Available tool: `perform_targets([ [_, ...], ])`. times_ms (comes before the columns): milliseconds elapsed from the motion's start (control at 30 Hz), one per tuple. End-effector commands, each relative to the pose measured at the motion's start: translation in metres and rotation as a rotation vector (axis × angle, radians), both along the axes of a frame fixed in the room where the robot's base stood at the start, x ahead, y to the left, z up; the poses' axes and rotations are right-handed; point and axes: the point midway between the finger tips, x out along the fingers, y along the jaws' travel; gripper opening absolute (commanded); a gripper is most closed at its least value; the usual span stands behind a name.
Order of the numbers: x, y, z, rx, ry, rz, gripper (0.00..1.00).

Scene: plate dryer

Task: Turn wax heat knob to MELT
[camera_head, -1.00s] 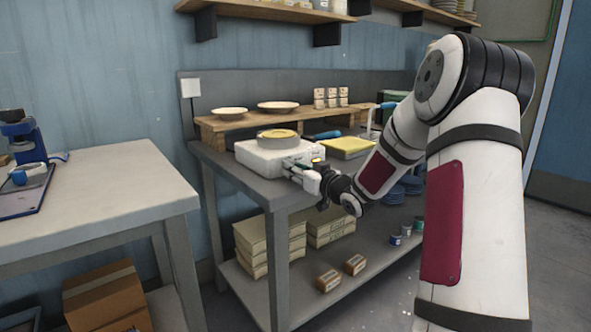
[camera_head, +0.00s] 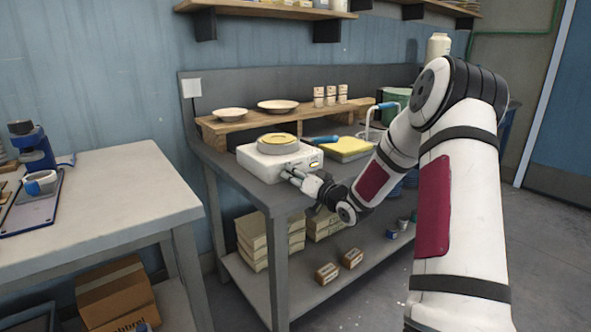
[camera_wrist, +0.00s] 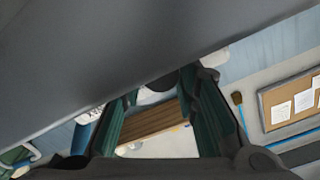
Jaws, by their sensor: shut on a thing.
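The wax heater is a white box (camera_head: 250,160) near the front edge of the grey workbench, with a round pot of yellow wax (camera_head: 278,140) on top. A small yellow mark shows on its front face, right of my fingers. My gripper (camera_head: 287,172) is at the heater's front face, shut on what I take to be the heat knob. My fingers hide the knob in the head view, so its setting and markings cannot be read. In the wrist view my two greenish fingers (camera_wrist: 158,88) stand apart with a dark rounded shape between their tips.
A wooden riser (camera_head: 240,128) with two shallow dishes stands behind the heater. A yellow-topped tray (camera_head: 346,148) and a blue-handled tool (camera_head: 321,140) are to its right. Boxes sit on the lower shelf (camera_head: 300,300). Another table (camera_head: 100,190) stands at left, with a floor gap between.

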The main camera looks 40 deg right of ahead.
Motion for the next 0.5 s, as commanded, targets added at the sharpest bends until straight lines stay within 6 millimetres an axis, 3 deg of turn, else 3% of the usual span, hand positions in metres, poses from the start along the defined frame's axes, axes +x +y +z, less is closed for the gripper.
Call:
perform_targets([
  [500,0.0004,0.0,0.0002,0.034,0.0,0.0,0.0],
])
